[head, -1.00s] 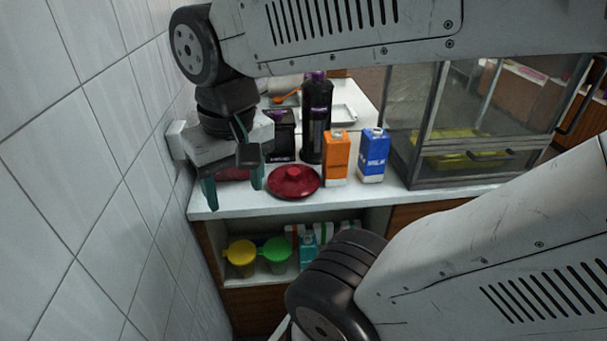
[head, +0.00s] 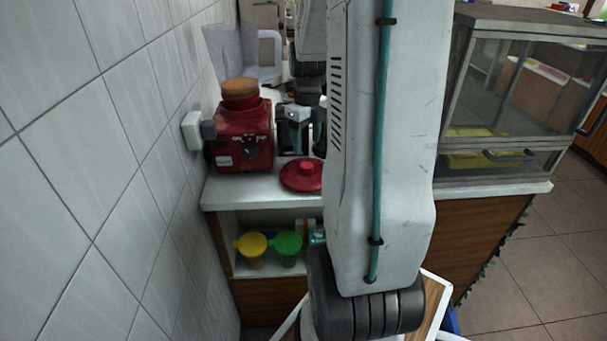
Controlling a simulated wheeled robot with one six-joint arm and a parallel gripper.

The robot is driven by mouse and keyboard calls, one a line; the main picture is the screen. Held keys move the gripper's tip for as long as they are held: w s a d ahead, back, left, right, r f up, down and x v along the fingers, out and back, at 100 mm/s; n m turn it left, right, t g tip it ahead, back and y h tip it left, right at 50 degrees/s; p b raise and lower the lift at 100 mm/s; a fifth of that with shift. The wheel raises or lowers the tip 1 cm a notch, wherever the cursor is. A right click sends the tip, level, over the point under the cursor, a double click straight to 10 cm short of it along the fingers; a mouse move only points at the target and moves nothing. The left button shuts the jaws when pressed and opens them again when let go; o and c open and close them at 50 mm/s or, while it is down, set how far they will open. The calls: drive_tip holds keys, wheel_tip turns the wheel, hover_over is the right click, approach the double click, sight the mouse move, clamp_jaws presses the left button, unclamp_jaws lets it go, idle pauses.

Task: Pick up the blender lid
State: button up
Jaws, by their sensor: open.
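The red blender lid (head: 298,176), a round disc with a raised knob, lies on the white counter (head: 248,190) near its front edge. My arm hides its right side. My gripper (head: 299,138) is open, with its teal-edged fingers pointing down, just behind the lid in the picture. No contact with the lid shows, and the exact height of the fingers is hard to tell. The red blender base (head: 240,138) stands on the counter left of the lid and my gripper.
A tiled wall (head: 120,130) with a white socket box (head: 193,130) bounds the left. A glass display case (head: 530,100) stands at the right. Yellow (head: 252,246) and green (head: 288,246) tubs sit on the shelf below. My arm blocks the counter's middle.

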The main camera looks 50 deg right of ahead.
sight(307, 165)
drive_tip(key=f, duration=0.6)
drive_tip(key=shift+s+a+f, duration=0.25)
drive_tip(key=shift+a+f, duration=0.15)
drive_tip(key=c, duration=1.1)
